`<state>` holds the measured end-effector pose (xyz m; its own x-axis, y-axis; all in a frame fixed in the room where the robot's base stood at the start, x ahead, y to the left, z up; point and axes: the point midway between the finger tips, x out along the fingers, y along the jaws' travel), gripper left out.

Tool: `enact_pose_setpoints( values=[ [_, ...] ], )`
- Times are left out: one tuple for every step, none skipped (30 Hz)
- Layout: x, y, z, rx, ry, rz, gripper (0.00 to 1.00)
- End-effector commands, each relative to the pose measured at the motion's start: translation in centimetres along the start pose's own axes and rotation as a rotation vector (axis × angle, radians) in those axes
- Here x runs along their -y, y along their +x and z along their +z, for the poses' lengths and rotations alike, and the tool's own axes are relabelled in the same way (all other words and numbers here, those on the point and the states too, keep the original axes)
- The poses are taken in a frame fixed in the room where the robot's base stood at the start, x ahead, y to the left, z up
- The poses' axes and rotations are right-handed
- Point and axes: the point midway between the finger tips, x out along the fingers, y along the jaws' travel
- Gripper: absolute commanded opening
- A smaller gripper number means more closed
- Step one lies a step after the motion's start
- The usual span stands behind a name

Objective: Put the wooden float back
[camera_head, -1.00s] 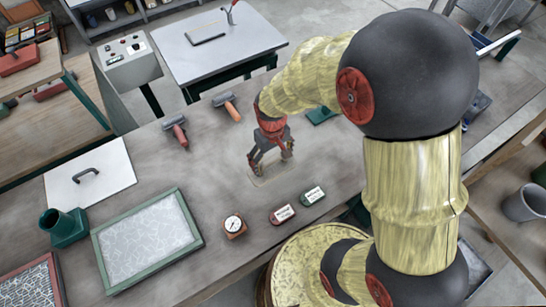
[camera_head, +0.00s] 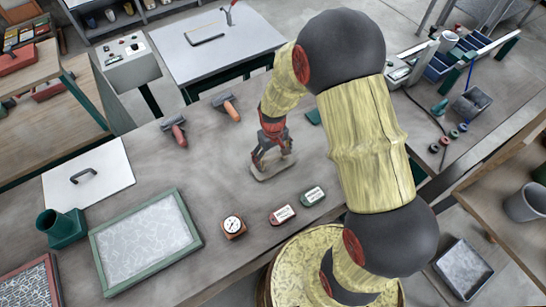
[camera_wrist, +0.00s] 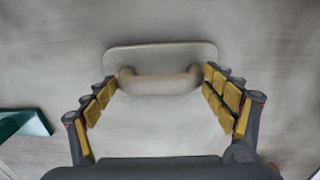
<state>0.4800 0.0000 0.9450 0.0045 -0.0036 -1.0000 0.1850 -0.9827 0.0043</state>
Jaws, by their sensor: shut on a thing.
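The wooden float is a pale, flat, rounded board with a bar handle. In the wrist view the board (camera_wrist: 160,52) lies just ahead of my gripper (camera_wrist: 160,92), with the handle (camera_wrist: 160,84) spanning between the fingers. My gripper is shut on the handle, one padded finger at each end. In the head view my gripper (camera_head: 271,162) points down over the long grey table, with the board (camera_head: 272,172) directly below its fingers. The board is at or close to the table top; I cannot tell whether it touches. The fingers partly hide the float.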

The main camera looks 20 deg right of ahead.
Motion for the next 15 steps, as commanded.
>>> enact_pose_setpoints(
  values=[
    [0.0, -0.07, -0.03, -0.001, 0.0, 0.0, 0.5],
    [0.0, -0.08, -0.03, -0.001, 0.0, 0.0, 0.5],
    [0.0, -0.05, -0.02, -0.001, 0.0, 0.0, 0.5],
    [0.01, 0.01, -0.01, 0.0, 0.0, 0.0, 0.5],
    [0.01, 0.1, -0.01, 0.0, 0.0, 0.0, 0.5],
    [0.01, 0.24, 0.0, 0.0, 0.0, 0.0, 0.5],
    [0.01, 0.28, 0.02, 0.0, 0.0, 0.0, 0.84],
    [0.01, 0.23, 0.02, 0.0, 0.0, 0.0, 0.86],
    [0.02, 0.21, 0.02, 0.0, 0.0, 0.0, 0.88],
    [0.02, 0.2, 0.02, 0.0, 0.0, 0.0, 0.9],
    [0.02, 0.2, 0.02, 0.0, 0.0, 0.0, 0.92],
    [0.02, 0.19, 0.02, 0.0, 0.0, 0.0, 0.94],
    [0.02, 0.19, 0.02, 0.0, 0.0, 0.0, 0.96],
    [0.01, 0.18, 0.01, 0.0, 0.0, 0.0, 0.98],
    [0.01, 0.18, 0.01, 0.0, 0.0, 0.0, 1.0]
  ],
)
